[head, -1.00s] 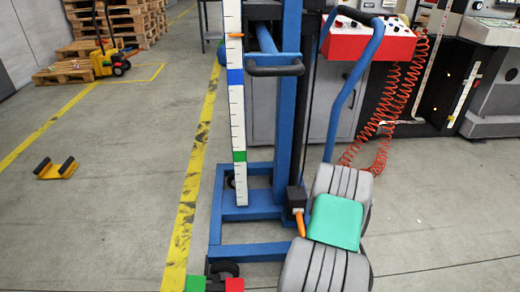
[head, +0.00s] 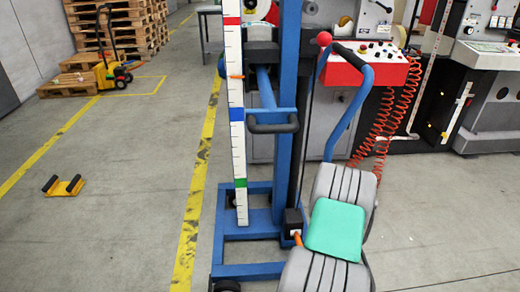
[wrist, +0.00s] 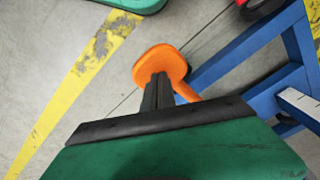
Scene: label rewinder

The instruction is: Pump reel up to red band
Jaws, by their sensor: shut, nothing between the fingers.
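A blue lift (head: 284,160) stands in the middle of the head view. Its white upright scale (head: 237,150) has a red band (head: 232,21) at the top, a blue band (head: 236,114) and a green band (head: 240,183) low down. An orange pointer (head: 236,77) sits between blue and red, nearer blue. An orange pump lever (head: 297,239) shows at the lift's foot; a flat orange paddle (wrist: 158,66) shows in the wrist view. My gripper (wrist: 158,80) is shut and empty, its fingers overlapping the paddle; contact is unclear. My arm hides it in the head view. I cannot make out the reel clearly.
A red-topped control box (head: 375,70) with coiled red hoses (head: 385,120) stands behind right. A red knob (head: 324,38) and bent blue handle (head: 350,110) rise near my arm. Pallets (head: 110,25) and a yellow pallet truck (head: 110,72) are far left. Floor at left is mostly clear.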

